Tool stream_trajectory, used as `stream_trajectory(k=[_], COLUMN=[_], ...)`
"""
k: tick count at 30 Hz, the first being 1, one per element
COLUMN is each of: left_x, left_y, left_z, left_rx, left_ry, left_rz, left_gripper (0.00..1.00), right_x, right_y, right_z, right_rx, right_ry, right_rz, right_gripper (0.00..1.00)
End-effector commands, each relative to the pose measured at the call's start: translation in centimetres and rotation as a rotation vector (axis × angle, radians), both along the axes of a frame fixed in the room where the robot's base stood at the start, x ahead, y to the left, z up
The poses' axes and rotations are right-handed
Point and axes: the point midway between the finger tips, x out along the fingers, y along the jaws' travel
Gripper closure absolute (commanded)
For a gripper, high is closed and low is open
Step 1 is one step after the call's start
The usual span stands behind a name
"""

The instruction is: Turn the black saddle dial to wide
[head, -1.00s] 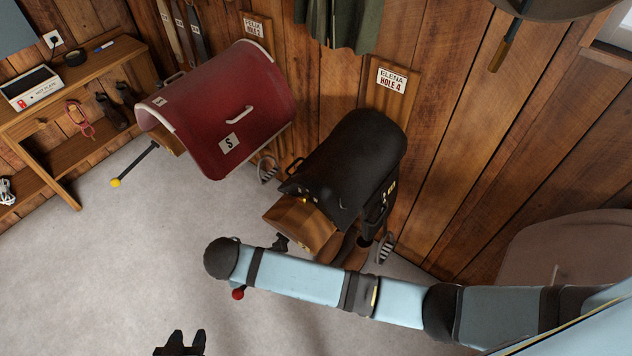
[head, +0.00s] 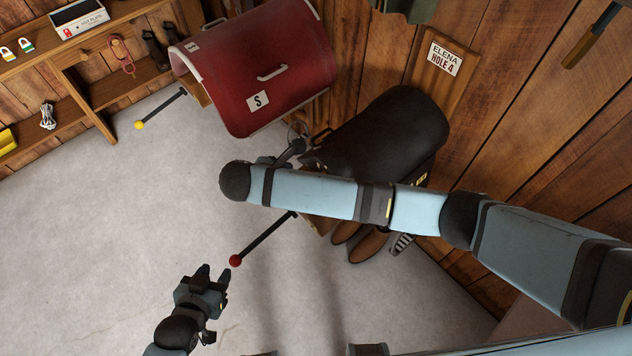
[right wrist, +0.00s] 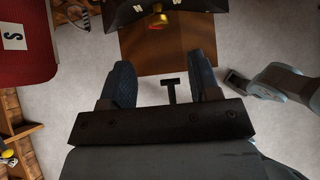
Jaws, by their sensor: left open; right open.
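The black saddle (head: 395,130) sits on a wooden rack beneath a sign reading ELENA HOLE 4. My right arm crosses in front of it in the head view and hides its front end. In the right wrist view the black saddle (right wrist: 195,10) shows at the top, with a small gold dial (right wrist: 158,20) between pale marks. The dial's setting is too small to read. My right gripper (right wrist: 160,72) is open and empty, below and apart from the dial. My left gripper (head: 213,274) is open and empty over the floor, away from the saddle.
A red saddle (head: 265,65) marked S hangs to the left. A red-tipped rod (head: 265,238) sticks out below the black saddle, and a yellow-tipped rod (head: 160,110) below the red one. Brown boots (head: 370,243) stand below the black saddle. The grey floor at left is clear.

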Motion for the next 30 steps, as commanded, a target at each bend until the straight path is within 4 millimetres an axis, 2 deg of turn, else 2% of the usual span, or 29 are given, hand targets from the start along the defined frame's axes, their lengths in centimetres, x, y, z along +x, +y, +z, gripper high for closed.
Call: stream_trajectory(k=[1,2,6,13,18,27,30], left_x=[0.0,0.0,0.2,0.4,0.3,0.2,0.2], left_y=[-0.1,-0.2,-0.7,-0.9,-0.8,-0.5,-0.5], left_z=[-1.7,-2.1,-2.0,-0.7,-0.7,-1.2,-1.2], left_rx=[0.0,-0.002,-0.008,-0.014,-0.013,-0.007,-0.008], left_ry=[0.002,0.004,0.006,-0.005,-0.006,0.002,0.003], left_rz=[-0.003,-0.004,-0.011,-0.011,-0.008,-0.004,-0.004], left_gripper=[0.57,0.57,0.57,0.57,0.57,0.57,0.57], right_x=[0.4,0.6,1.9,3.3,3.8,3.9,3.9], right_y=[-0.6,-0.8,-2.6,-4.6,-5.3,-5.4,-5.4], right_z=[-1.4,-1.7,-3.3,-5.6,-6.4,-6.6,-6.6], right_rx=[0.0,0.0,-0.002,0.0,0.001,0.002,0.002], right_ry=[-0.002,-0.002,-0.001,-0.001,-0.001,-0.001,-0.001], right_rz=[-0.002,-0.002,-0.003,-0.001,0.0,0.0,0.0], right_gripper=[0.44,0.44,0.44,0.44,0.44,0.44,0.67])
